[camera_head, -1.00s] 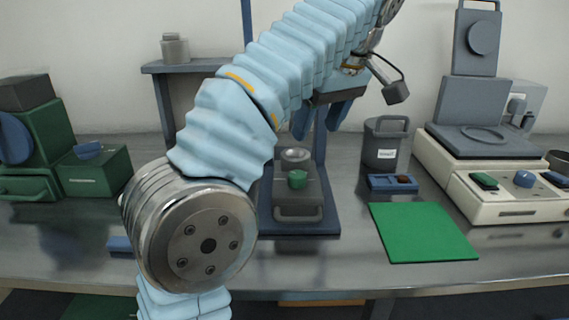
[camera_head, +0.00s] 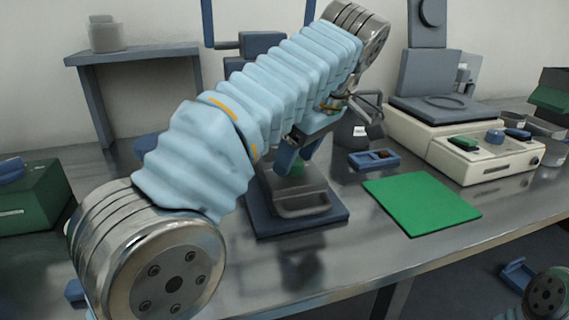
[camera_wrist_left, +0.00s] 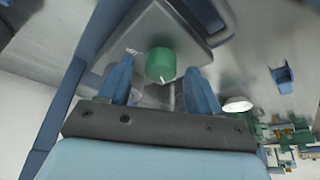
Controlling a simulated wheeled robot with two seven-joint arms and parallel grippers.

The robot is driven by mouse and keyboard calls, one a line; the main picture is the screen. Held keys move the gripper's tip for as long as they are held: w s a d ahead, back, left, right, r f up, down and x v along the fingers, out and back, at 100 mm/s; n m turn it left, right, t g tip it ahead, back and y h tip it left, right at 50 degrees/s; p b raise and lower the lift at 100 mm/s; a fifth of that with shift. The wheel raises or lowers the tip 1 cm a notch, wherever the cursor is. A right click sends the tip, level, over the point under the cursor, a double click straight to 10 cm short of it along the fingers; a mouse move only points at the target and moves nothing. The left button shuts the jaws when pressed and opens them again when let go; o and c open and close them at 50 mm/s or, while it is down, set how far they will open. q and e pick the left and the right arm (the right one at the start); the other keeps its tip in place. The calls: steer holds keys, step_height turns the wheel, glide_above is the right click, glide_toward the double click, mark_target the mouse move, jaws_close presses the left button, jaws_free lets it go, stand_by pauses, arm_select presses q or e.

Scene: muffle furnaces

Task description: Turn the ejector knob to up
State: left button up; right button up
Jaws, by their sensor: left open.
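A round green knob (camera_wrist_left: 160,64) with a small white mark on its edge sits on the grey block (camera_head: 303,200) of the press-like device with a blue base (camera_head: 262,222). In the head view the knob is mostly hidden behind my left gripper (camera_head: 298,158). In the left wrist view the gripper's two blue fingers (camera_wrist_left: 160,82) are apart, one on each side of the knob, and I see gaps between them and it. My right arm shows only partly at the lower right of the head view; a blue piece there may be its gripper.
A green mat (camera_head: 422,203) lies right of the device, with a small blue box (camera_head: 374,160) behind it. A cream furnace unit (camera_head: 480,165) with knobs stands further right. A grey shelf (camera_head: 135,53) and a green box (camera_head: 35,205) are at the left.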

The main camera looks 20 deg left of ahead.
arm_select(q)
steer(key=shift+a+f, duration=0.1)
steer(key=shift+f, duration=0.15)
steer(key=shift+c, duration=0.4)
steer(key=c, duration=1)
steer(key=shift+o, duration=0.2)
